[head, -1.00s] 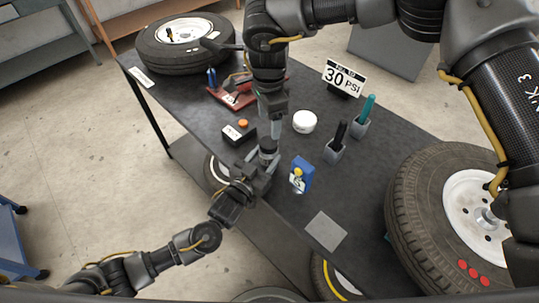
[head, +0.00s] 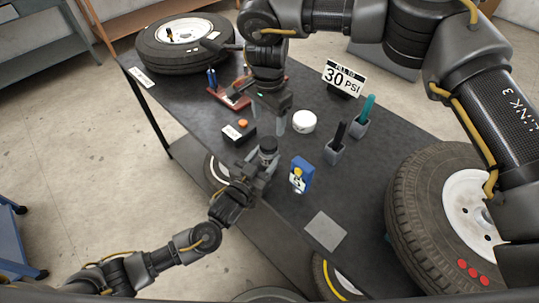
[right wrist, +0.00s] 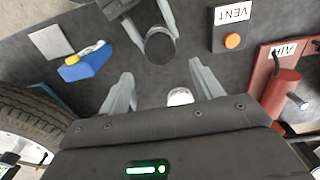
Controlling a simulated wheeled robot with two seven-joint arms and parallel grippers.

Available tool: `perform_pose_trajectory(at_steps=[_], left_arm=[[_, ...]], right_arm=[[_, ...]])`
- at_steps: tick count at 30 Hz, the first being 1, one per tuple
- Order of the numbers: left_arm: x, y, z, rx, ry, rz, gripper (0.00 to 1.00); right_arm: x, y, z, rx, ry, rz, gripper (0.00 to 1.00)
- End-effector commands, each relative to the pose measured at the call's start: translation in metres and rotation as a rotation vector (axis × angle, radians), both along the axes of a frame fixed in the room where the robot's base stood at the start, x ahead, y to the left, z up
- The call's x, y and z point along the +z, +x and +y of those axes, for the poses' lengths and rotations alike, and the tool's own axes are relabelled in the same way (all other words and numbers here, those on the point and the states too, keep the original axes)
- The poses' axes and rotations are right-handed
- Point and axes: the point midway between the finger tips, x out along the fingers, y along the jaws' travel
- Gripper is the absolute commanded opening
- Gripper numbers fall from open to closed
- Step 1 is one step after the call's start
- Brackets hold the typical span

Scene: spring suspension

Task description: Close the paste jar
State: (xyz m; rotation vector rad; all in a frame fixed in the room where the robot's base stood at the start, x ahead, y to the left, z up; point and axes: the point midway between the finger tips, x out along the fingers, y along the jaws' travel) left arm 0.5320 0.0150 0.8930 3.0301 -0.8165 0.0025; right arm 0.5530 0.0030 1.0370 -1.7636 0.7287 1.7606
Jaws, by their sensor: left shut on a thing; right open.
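A small dark cylindrical jar (head: 268,147) stands upright in my left gripper (head: 262,163), which is shut on it at the front edge of the table. In the right wrist view its round dark top (right wrist: 160,46) faces up between the left fingers (right wrist: 148,24). I cannot tell whether that dark top is a lid or the open mouth. My right gripper (head: 274,120) is open and empty, above and behind the jar. Its spread fingers (right wrist: 161,74) show in the right wrist view. A white round tub or lid (head: 304,122) sits on the table; the right wrist view partly hides it (right wrist: 180,97).
The dark table (head: 210,120) also holds a black box with an orange button (head: 238,131), a blue item (head: 301,173), two pen cups (head: 335,152), a 30 PSI sign (head: 344,78), a red tray (head: 230,98) and a tyre (head: 187,45). A grey square (head: 325,231) lies front right.

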Motion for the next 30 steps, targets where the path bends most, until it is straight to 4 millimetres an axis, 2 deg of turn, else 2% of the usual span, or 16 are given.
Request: perform_pose_trajectory(at_steps=[8,21,30], left_arm=[[-0.005,-0.002,0.0,-0.001,0.006,0.008,0.0],[-0.005,-0.002,0.0,-0.001,0.007,0.01,0.0],[-0.006,-0.002,0.0,-0.002,0.008,0.01,0.0]], right_arm=[[-0.01,0.0,0.0,-0.002,-0.001,0.002,0.65],[-0.07,-0.001,0.0,-0.002,0.0,0.003,0.65],[-0.081,0.0,0.0,-0.003,0.0,0.001,0.65]])
